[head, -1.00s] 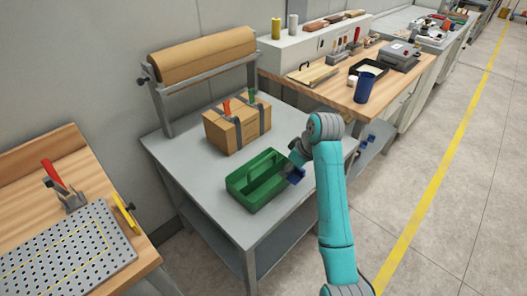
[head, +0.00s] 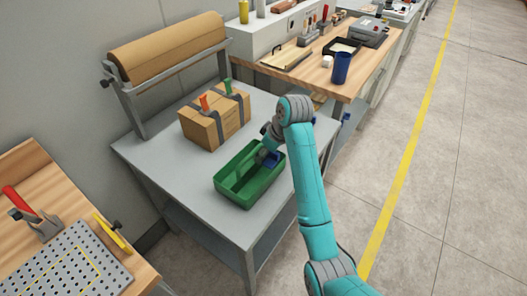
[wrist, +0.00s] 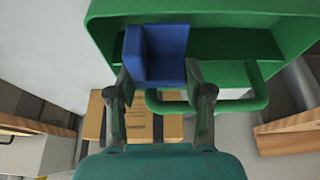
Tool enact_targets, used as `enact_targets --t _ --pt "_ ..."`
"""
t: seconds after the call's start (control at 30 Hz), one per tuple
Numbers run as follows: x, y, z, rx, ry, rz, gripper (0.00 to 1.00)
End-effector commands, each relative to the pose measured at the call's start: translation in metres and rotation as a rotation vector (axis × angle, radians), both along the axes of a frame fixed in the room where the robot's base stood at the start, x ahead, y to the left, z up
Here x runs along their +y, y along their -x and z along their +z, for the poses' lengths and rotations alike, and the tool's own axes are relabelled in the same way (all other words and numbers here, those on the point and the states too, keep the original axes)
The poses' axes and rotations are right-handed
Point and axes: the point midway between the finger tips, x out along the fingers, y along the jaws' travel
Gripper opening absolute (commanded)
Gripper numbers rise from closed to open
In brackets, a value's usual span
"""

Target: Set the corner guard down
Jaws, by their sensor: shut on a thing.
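The corner guard (wrist: 158,55) is a small blue L-shaped piece. My gripper (wrist: 158,82) is shut on it, with one finger at each side. In the head view my gripper (head: 268,151) is at the right-hand compartment of a green tote (head: 238,200) with a carry handle, on the grey table. The blue guard (head: 271,160) shows there, partly hidden by my gripper. In the wrist view it overlaps the tote's interior (wrist: 235,45); I cannot tell whether it touches the tote.
A strapped cardboard box (head: 205,128) stands behind the tote on the grey table (head: 165,155). A paper roll on a stand (head: 165,48) is at the back. A wooden bench (head: 362,88) with a blue cup (head: 341,68) is beyond. The table's front left is clear.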

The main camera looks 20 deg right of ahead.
Motion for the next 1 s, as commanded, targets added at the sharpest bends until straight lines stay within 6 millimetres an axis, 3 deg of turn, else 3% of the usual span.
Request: enact_targets --t 0.47,0.5,0.6,1.0 --pt "0.0002 0.0000 -0.0109 0.000 0.000 0.000 0.30" --pt "0.0002 0.0001 -0.0108 0.000 0.000 0.000 0.56" --pt "0.0002 0.0001 -0.0107 0.000 0.000 0.000 0.76" --pt "0.0002 -0.0002 -0.0071 0.000 0.000 0.000 0.76"
